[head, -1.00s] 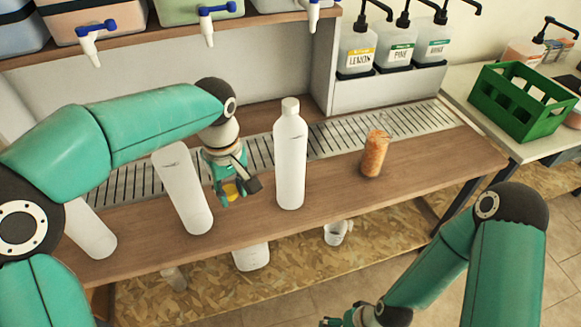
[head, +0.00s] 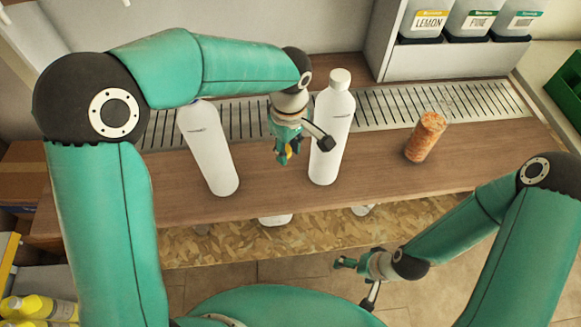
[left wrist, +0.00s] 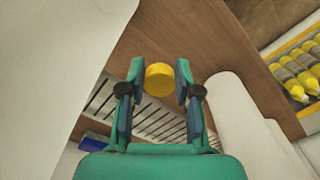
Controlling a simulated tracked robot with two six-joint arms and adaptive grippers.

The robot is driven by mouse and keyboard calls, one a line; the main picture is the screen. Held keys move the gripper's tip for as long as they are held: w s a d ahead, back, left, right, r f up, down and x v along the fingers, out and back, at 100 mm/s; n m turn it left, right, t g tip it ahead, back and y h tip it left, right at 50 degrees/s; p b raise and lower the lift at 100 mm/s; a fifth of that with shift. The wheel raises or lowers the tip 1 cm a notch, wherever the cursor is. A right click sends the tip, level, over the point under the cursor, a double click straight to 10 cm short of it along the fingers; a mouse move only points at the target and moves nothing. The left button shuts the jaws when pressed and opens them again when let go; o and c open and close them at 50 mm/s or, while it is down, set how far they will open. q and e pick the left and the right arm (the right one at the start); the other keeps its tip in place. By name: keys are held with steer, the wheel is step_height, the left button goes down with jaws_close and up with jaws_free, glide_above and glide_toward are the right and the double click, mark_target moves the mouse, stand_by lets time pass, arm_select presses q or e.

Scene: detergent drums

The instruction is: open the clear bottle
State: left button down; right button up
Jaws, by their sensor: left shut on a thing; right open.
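My left gripper (head: 287,154) is shut on a round yellow cap (left wrist: 159,79), its two fingertips on either side of it. The cap also shows as a small yellow spot in the head view (head: 289,151). I cannot make out a clear bottle under the cap, nor tell whether the cap sits on one. A white bottle (head: 333,125) with a white cap stands just right of the gripper, and another white bottle (head: 211,150) stands to its left. My right gripper (head: 343,263) is open and empty in front of the counter.
An orange-brown speckled cylinder (head: 425,137) stands on the wooden counter (head: 385,170) to the right. A slotted metal grate (head: 390,106) runs along the back. Labelled dispensers (head: 431,18) stand behind, a green crate (head: 571,88) at right. Yellow bottles (head: 40,308) are at lower left.

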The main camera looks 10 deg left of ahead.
mark_target(289, 175)
arm_select(q)
step_height(289, 175, down, 8)
steer(key=shift+f, duration=0.1)
stand_by(0.4)
steer(key=shift+f, duration=0.15)
steer(key=c, duration=0.8)
jaws_free()
